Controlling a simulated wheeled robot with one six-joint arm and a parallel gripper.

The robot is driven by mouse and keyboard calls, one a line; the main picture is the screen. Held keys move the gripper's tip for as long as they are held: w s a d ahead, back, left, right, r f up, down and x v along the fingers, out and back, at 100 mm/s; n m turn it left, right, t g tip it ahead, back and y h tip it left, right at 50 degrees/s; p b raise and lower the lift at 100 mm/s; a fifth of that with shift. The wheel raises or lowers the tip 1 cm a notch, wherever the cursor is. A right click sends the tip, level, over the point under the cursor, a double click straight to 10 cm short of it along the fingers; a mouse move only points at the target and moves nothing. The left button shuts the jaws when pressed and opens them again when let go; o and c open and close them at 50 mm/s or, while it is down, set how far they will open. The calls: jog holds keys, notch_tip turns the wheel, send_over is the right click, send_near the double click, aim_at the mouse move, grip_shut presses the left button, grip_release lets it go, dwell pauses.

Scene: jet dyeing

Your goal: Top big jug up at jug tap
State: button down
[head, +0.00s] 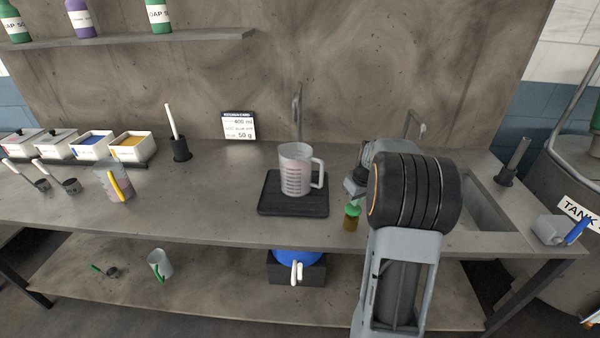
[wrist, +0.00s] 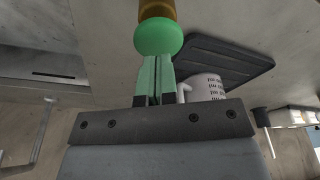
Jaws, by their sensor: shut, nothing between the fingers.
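The big jug (head: 294,176), clear-grey with dark markings and a light handle on its right, stands upright on a black pad (head: 293,208). It partly shows in the wrist view (wrist: 207,87). A thin grey tap (head: 297,104) rises behind the jug; I cannot tell whether its spout is over the mouth. My gripper (wrist: 156,62) is shut and empty, its tips close to the green cap (wrist: 158,37) of a small brown bottle (head: 351,221); I cannot tell if they touch. In the head view my wrist hides most of the gripper.
A yellow-handled jug (head: 113,182) stands at left near dye boxes (head: 92,144). A card (head: 238,126) leans at the back. A sink (head: 478,205) with a second tap (head: 415,124) is at right. The counter between the yellow-handled jug and the pad is clear.

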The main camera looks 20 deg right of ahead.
notch_tip(320, 180, up, 5)
jog(key=p, duration=0.3)
jog(key=shift+f, duration=0.3)
dwell(0.3)
jog(key=shift+m, duration=0.4)
jog(key=s+a+r+t, duration=0.1)
jog(key=s+a+r, duration=0.2)
jog(key=s+a, duration=0.5)
jog(key=s+a+r+t, duration=0.1)
jog(key=s+a+r, duration=0.3)
jog(key=s+a, duration=0.5)
jog(key=a, duration=0.6)
jog(key=shift+s+a, duration=0.2)
jog(key=shift+s, duration=0.1)
